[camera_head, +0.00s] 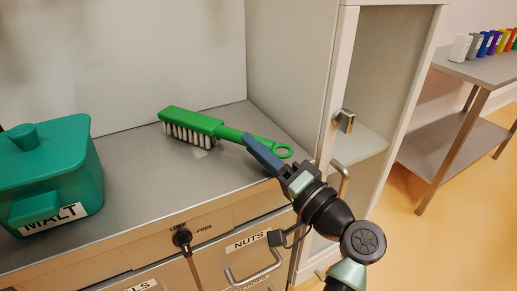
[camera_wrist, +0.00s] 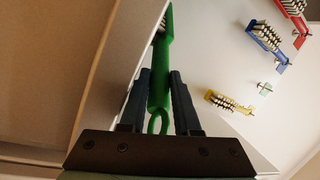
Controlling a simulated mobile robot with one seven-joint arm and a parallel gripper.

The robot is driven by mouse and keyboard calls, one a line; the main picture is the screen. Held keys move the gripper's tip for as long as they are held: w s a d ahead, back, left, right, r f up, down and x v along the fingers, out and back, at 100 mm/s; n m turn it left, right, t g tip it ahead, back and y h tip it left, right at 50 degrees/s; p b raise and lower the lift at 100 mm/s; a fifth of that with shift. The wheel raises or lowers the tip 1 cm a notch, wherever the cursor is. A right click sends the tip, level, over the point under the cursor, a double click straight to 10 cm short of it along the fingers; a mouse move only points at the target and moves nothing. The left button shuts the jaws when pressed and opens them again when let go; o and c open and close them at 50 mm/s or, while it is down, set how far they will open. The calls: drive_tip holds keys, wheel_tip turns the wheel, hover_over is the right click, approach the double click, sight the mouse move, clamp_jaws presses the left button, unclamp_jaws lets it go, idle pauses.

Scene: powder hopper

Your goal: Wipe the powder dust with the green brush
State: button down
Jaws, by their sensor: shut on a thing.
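The green brush (camera_head: 188,119) with white bristles is just over the grey counter (camera_head: 140,188), bristles down. My gripper (camera_head: 260,152) is shut on its green handle, whose ring end sticks out toward my wrist. In the wrist view the handle (camera_wrist: 160,75) runs between my two dark fingers, and part of the bristles shows at the top. A small pale patch (camera_head: 198,154), perhaps powder dust, lies on the counter just below the bristles. I cannot tell whether the bristles touch the counter.
A green lidded bin (camera_head: 55,172) marked MALT stands at the left. A side wall (camera_head: 292,75) bounds the counter at the right. Below are a LOCK/FREE knob (camera_head: 182,238) and a NUTS drawer (camera_head: 250,245). The wrist view shows red, blue and yellow (camera_wrist: 228,102) brushes on a pale surface.

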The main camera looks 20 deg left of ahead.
drive_tip(key=shift+w+a+r+p, duration=0.1)
drive_tip(key=shift+r+p, duration=0.9)
drive_tip(key=shift+r, duration=0.35)
drive_tip(key=shift+a+r+p, duration=0.1)
drive_tip(key=shift+r+p, duration=0.85)
drive_tip(key=shift+r, duration=0.35)
drive_tip(key=shift+r+p, duration=1.1)
drive_tip(key=shift+r, duration=0.5)
drive_tip(key=shift+d+p, duration=0.1)
drive_tip(key=shift+p, duration=0.3)
